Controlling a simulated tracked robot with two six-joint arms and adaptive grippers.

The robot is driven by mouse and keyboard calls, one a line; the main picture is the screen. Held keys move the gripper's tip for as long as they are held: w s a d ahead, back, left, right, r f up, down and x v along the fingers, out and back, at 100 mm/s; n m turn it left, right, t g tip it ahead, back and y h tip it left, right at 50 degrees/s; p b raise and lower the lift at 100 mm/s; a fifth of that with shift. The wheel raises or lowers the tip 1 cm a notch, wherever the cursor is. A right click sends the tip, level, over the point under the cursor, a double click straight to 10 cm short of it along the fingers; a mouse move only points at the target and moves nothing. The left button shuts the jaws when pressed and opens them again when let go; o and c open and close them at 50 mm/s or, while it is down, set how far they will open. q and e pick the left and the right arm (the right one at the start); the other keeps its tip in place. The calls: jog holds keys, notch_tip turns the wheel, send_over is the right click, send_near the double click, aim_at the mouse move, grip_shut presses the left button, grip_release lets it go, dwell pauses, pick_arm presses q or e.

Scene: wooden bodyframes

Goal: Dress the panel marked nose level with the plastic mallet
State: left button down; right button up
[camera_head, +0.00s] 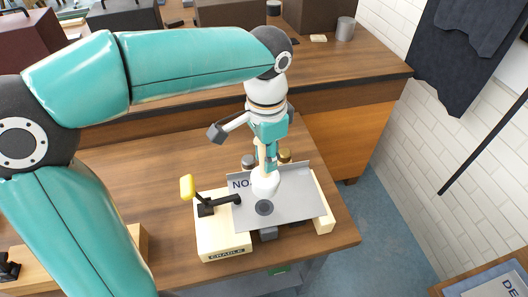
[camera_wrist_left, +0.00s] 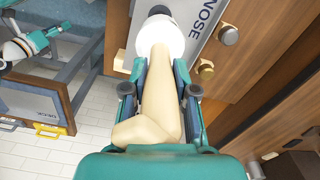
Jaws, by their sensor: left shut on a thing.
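The grey panel (camera_head: 300,205) lies on a pale wooden block on the bench. The letters "NO" show on it in the head view; the wrist view shows "NOSE" on the panel (camera_wrist_left: 197,50). My left gripper (camera_head: 266,165) is shut on the pale handle of the mallet. The white mallet head (camera_head: 265,184) is over the panel, at or very near its surface; I cannot tell if they touch. The handle (camera_wrist_left: 155,95) lies between the fingers in the wrist view. A teal and white part, apparently my right gripper (camera_wrist_left: 28,45), shows there; its jaws are unclear.
The bench (camera_head: 140,180) has bare room to the left.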

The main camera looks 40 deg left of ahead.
aim_at(266, 180)
pick_arm(q)
notch_tip(266, 180, down, 10)
jog(key=b, duration=0.8)
jog(key=shift+f, duration=0.15)
jog(key=shift+r+p, duration=0.7)
jog(key=shift+r, duration=0.2)
notch_tip(266, 180, up, 9)
jog(key=p, duration=0.7)
jog(key=shift+s+f+p, duration=0.1)
jog(key=shift+f+p, duration=0.05)
jog(key=shift+p, duration=0.25)
jog(key=shift+f, duration=0.15)
jog(key=s+d+r, duration=0.2)
jog(key=s+d, duration=0.2)
jog(key=s, duration=0.3)
jog(key=shift+s+d, duration=0.35)
